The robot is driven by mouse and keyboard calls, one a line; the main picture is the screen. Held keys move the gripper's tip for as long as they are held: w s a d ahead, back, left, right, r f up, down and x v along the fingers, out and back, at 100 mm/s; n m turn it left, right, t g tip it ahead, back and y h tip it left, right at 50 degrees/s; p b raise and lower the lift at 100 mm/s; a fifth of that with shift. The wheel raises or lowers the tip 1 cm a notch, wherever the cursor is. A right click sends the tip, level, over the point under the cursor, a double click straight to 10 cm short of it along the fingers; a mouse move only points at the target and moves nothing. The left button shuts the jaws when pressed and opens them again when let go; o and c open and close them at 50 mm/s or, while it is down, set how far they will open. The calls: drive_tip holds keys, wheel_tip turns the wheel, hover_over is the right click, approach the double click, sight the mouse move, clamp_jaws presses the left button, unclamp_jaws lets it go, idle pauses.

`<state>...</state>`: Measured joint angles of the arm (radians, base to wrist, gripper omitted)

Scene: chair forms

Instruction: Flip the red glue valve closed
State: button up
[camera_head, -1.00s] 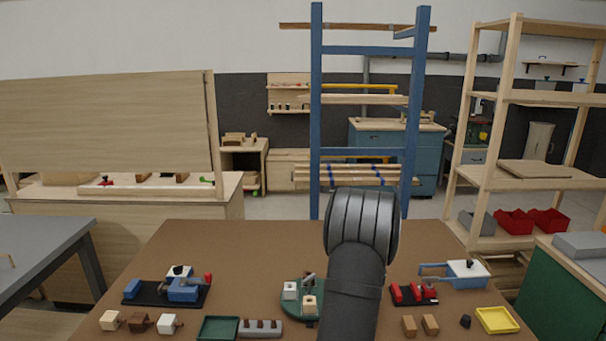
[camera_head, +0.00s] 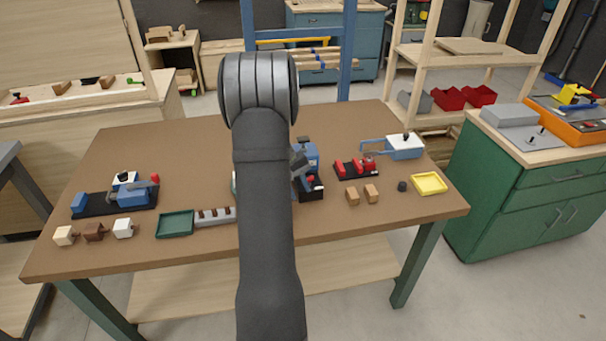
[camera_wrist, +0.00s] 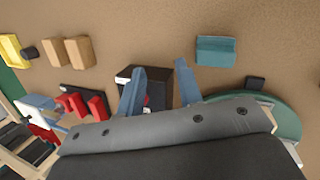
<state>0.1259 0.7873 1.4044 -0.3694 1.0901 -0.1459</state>
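My gripper (camera_wrist: 160,68) shows in the wrist view as two blue-grey fingers spread apart, with nothing gripped between them. Behind and between the fingers is a dark block (camera_wrist: 158,82) with a small red part (camera_wrist: 147,101) low on it, partly covered by the left finger. In the head view, a small red part (camera_head: 310,182) sits on a black base (camera_head: 312,193) just right of my arm, below a blue upright part (camera_head: 308,152). This red part may be the glue valve; its handle position is too small to tell. My arm hides much of this area.
Red clamp-like pieces (camera_head: 355,167), a white-and-blue box (camera_head: 405,146), brown blocks (camera_head: 371,193) and a yellow tray (camera_head: 429,184) stand to the right. A blue fixture (camera_head: 127,193) and a green tray (camera_head: 175,223) are left. The table's back left (camera_head: 170,150) is clear.

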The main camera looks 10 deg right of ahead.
drive_tip(key=s+a+r+n+t+h, duration=0.25)
drive_tip(key=a+n+h, duration=0.3)
drive_tip(key=n, duration=0.45)
drive_tip(key=n+t+h, duration=0.3)
drive_tip(key=n+t, duration=0.2)
drive_tip(key=n, duration=0.6)
approach(308, 178)
drive_tip(key=x, duration=0.8)
drive_tip(key=shift+w+d+f, duration=0.1)
drive_tip(key=shift+d+f, duration=0.05)
drive_tip(key=shift+d, duration=0.2)
